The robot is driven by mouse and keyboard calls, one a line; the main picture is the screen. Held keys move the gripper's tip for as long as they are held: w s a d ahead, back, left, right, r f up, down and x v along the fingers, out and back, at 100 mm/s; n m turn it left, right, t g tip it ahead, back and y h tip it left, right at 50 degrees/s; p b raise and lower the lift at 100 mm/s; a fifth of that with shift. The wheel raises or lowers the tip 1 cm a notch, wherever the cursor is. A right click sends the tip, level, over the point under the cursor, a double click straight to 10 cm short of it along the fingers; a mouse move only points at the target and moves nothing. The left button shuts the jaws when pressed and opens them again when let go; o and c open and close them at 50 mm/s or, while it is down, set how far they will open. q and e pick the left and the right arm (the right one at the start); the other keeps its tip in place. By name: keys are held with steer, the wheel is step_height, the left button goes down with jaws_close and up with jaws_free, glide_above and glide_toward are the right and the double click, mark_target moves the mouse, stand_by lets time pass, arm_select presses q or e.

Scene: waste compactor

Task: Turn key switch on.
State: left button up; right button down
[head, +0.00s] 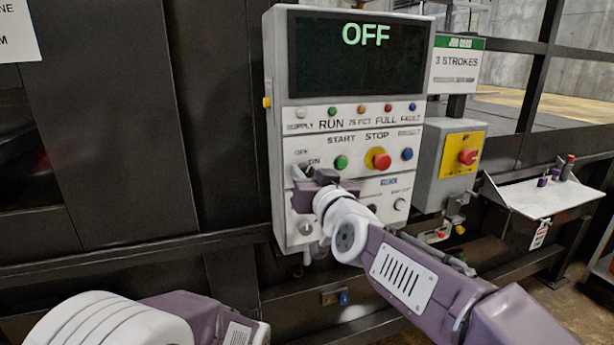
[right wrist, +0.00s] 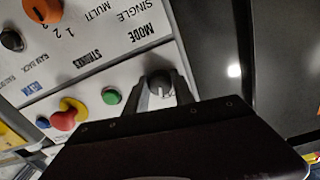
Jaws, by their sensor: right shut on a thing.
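The control panel (head: 345,130) stands upright in front of me, and its dark display (head: 355,60) reads OFF in green. The key switch (right wrist: 160,84) shows in the right wrist view as a dark round knob with a pale mark. My right gripper (right wrist: 161,92) has a finger on each side of it and is shut on it. In the head view my right gripper (head: 302,174) is at the panel's left side, just below the OFF and ON labels, and hides the switch. Parts of my left arm show at the bottom left; its gripper jaws are not in view.
A green start button (head: 341,162), a red and yellow stop button (head: 379,160) and a blue button (head: 407,154) sit close to the right gripper. A grey box with a red emergency button (head: 468,157) and a small shelf (head: 545,198) are farther right.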

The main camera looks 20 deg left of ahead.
steer(key=m, duration=0.4)
steer(key=shift+b, duration=0.3)
steer(key=shift+m, duration=2)
steer(key=shift+b, duration=0.3)
steer(key=c, duration=1.1)
jaws_free()
steer(key=shift+o, duration=0.2)
steer(key=shift+s, duration=0.1)
